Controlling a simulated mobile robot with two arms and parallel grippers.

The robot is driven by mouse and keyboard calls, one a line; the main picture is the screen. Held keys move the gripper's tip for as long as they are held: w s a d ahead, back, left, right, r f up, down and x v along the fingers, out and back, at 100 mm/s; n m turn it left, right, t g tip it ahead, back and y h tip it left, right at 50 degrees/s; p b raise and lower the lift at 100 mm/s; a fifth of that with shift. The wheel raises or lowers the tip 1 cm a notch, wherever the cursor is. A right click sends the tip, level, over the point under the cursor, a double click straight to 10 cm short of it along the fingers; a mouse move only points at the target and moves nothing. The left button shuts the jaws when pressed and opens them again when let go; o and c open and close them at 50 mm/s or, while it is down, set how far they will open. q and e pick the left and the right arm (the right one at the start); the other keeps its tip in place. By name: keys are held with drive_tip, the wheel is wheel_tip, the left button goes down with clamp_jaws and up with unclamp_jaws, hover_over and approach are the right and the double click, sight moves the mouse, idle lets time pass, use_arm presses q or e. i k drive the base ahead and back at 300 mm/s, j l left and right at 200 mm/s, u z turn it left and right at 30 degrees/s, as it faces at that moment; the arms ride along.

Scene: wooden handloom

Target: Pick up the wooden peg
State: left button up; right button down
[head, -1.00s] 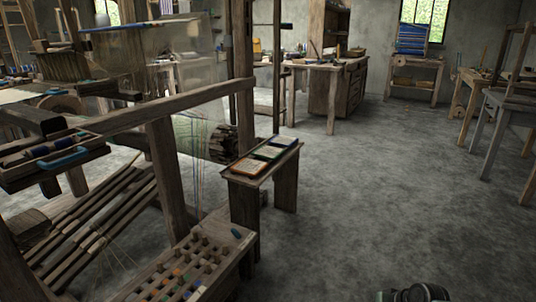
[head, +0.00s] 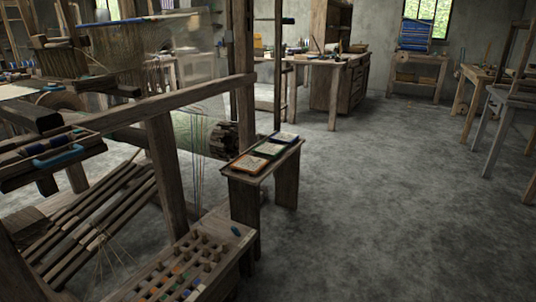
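A wooden board or tray (head: 238,246) with a grid of holes or compartments stands low at the bottom centre-left. Several small brown peg-like pieces (head: 206,254) stand in its rows, with coloured bits nearer the front. They are too small to tell which one is the wooden peg. A small blue piece (head: 236,231) lies at the board's far right corner. The front of the board is cut off by the picture's lower edge. Neither of my grippers shows.
The loom frame (head: 170,170) with its beams and treadles fills the left. A small bench (head: 240,168) with flat coloured cases stands behind the board. Workbenches (head: 333,72) line the back and right. The grey floor (head: 370,200) at centre right is clear.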

sight(207, 262)
drive_tip(key=i+l+u, duration=0.25)
drive_tip(key=i+l, duration=0.45)
drive_tip(key=i, duration=0.4)
drive_tip(key=i+l+u, duration=0.3)
drive_tip(key=i+l, duration=0.55)
drive_tip(key=i, duration=0.15)
drive_tip(key=u, duration=1)
